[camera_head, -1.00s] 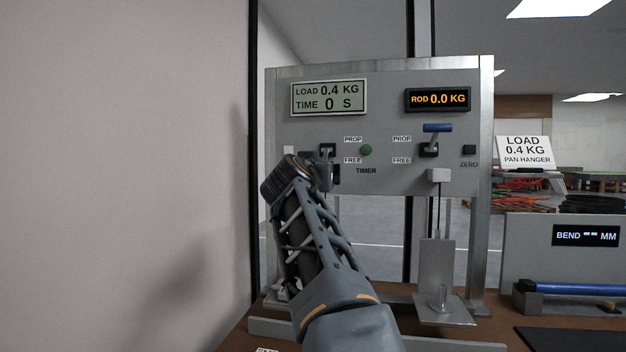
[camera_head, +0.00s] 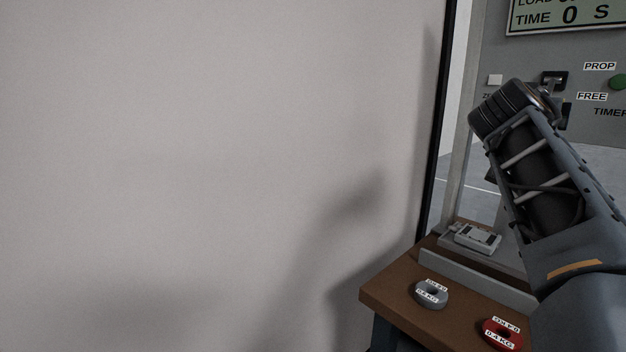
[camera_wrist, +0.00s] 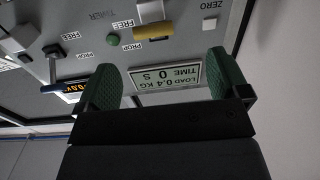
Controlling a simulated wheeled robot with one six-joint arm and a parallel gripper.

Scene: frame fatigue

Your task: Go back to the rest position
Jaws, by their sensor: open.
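My gripper shows in the wrist view (camera_wrist: 165,82) with its two green-padded fingers apart and nothing between them. Beyond the fingers is the grey test panel, seen upside down, with the load display (camera_wrist: 166,77) reading LOAD 0.4 KG, TIME 0 S. In the head view my arm reaches up at the right, in front of the panel (camera_head: 520,60). The fingers are hidden there behind the wrist. A yellow lever handle (camera_wrist: 153,31) and a green button (camera_wrist: 113,41) lie beyond the fingers, apart from them.
A wooden bench (camera_head: 385,290) stands at lower right, with a grey ring weight (camera_head: 431,301), a red ring weight (camera_head: 489,336) and a small grey device (camera_head: 477,238) on it. A plain wall (camera_head: 200,150) fills the left. A dark upright post (camera_head: 437,130) stands between.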

